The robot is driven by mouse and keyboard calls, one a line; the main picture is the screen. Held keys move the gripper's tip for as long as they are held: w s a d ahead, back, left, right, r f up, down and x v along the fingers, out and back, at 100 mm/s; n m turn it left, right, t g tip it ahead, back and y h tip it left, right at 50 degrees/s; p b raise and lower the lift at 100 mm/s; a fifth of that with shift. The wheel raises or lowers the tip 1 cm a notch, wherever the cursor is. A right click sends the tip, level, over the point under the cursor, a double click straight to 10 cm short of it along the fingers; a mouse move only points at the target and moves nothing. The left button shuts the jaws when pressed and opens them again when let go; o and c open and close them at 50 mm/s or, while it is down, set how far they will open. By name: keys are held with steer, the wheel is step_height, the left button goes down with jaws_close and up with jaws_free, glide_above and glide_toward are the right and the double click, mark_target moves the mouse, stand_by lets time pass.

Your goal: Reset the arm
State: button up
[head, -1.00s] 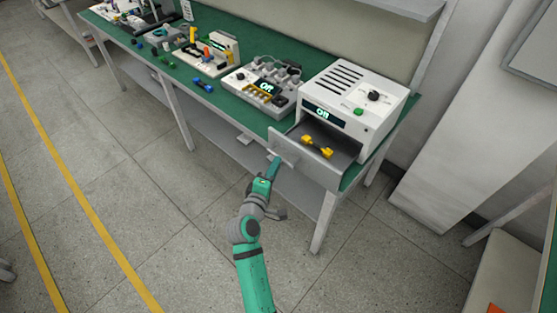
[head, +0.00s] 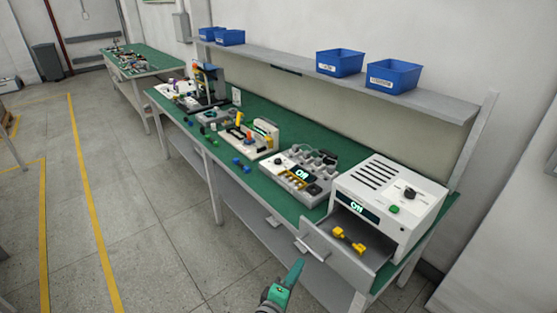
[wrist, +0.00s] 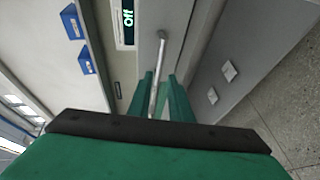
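My gripper (head: 297,265) is in front of the pulled-out drawer (head: 335,262) of a white machine (head: 385,205), at the bottom of the head view. In the wrist view its two green fingers (wrist: 161,82) stand apart, with the grey bar of the drawer handle (wrist: 160,50) seen in the gap between them. I cannot tell whether a finger touches the bar. No object is held. A yellow part (head: 348,240) lies inside the drawer. The rest of my arm is mostly out of the head view.
The green-topped bench (head: 275,190) carries a grey tester (head: 298,172), a fixture (head: 255,138) and small loose parts. A shelf (head: 290,68) with blue bins (head: 340,62) runs above it. Open floor (head: 130,200) lies to the left.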

steer(key=s+a+f+m+y, duration=0.1)
steer(key=s+a+f+y, duration=0.3)
steer(key=s, duration=0.5)
steer(key=s+a+f+m+y, duration=0.25)
steer(key=s+f, duration=0.35)
steer(key=s, duration=0.4)
steer(key=s+a+r+m+t+y, duration=0.1)
steer(key=s+r+m, duration=0.2)
steer(key=s, duration=0.7)
steer(key=s+a+r+m+y, duration=0.1)
steer(key=s+r+m, duration=0.3)
steer(key=s, duration=0.5)
steer(key=shift+s+r+t, duration=0.4)
steer(key=shift+r, duration=0.5)
